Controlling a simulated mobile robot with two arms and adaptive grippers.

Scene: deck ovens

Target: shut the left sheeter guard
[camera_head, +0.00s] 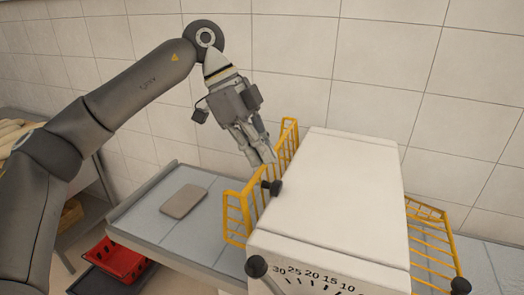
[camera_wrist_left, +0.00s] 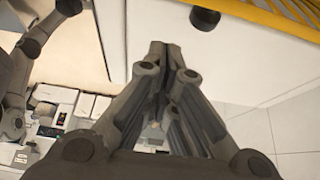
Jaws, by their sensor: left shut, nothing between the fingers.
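The left sheeter guard (camera_head: 237,212) is a yellow wire cage on the left side of the white sheeter body (camera_head: 335,185). It stands steeply, rising close to the body, with its upper end near the body's top edge. Part of it is hidden behind my left gripper. My left gripper (camera_head: 268,158) is shut and empty, fingers pointing down at the guard's upper middle; I cannot tell whether they touch it. In the left wrist view the closed fingertips (camera_wrist_left: 158,48) are in the centre, and yellow bars (camera_wrist_left: 270,18) cross the top right corner. My right gripper is out of view.
The right guard (camera_head: 432,245) slopes outward on the other side. Dark knobs (camera_head: 257,266) sit on the sheeter. The left table (camera_head: 150,215) bears a flat grey-brown slab (camera_head: 184,200). A red crate (camera_head: 120,262) is below it. A tiled wall (camera_head: 300,60) stands behind.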

